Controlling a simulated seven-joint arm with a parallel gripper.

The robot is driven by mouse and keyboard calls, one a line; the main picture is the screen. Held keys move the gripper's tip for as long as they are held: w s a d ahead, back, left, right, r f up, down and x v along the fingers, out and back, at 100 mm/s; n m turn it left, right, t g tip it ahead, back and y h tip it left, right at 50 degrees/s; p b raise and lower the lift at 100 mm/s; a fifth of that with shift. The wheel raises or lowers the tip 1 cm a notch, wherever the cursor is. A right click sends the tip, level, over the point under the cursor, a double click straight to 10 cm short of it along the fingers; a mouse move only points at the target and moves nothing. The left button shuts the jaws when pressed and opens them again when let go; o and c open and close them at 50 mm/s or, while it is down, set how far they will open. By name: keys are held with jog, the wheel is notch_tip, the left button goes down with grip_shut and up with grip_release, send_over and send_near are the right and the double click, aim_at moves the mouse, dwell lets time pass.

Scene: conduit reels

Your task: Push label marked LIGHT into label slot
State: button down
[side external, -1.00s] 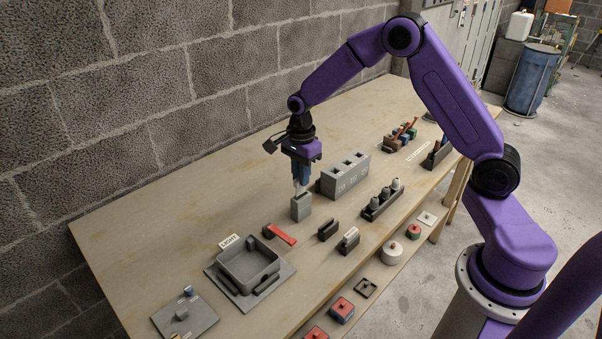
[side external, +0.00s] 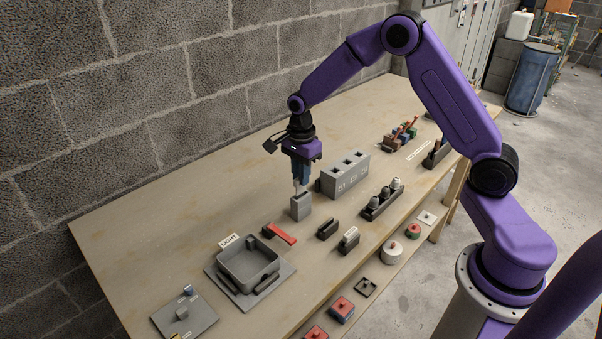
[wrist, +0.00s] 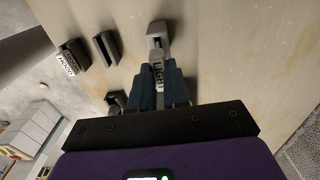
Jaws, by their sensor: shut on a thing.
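My gripper (side external: 299,184) points straight down over the middle of the bench. Its blue fingers are shut on a pale label reading LIGHT, and the lettering shows between the fingers in the wrist view (wrist: 158,74). A small upright grey block (side external: 301,208) stands directly below the fingertips; a grey part with a dark opening also shows just beyond the label in the wrist view (wrist: 156,36). I cannot tell whether the label touches the block or is in a slot. A white sign reading LIGHT (side external: 229,241) stands behind the grey open box (side external: 265,276).
A red-handled piece (side external: 281,235), a dark holder (side external: 328,230) and a holder labelled HOOD (wrist: 68,59) lie nearby. A grey block with several openings (side external: 345,177) stands close to the right. The bench (side external: 180,222) is clear to the left and behind.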

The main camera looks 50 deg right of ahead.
jog(key=shift+f, duration=1.85)
dwell(1.4)
jog(key=c, duration=0.8)
grip_release()
jog(key=shift+r, duration=0.1)
jog(key=shift+r, duration=3.4)
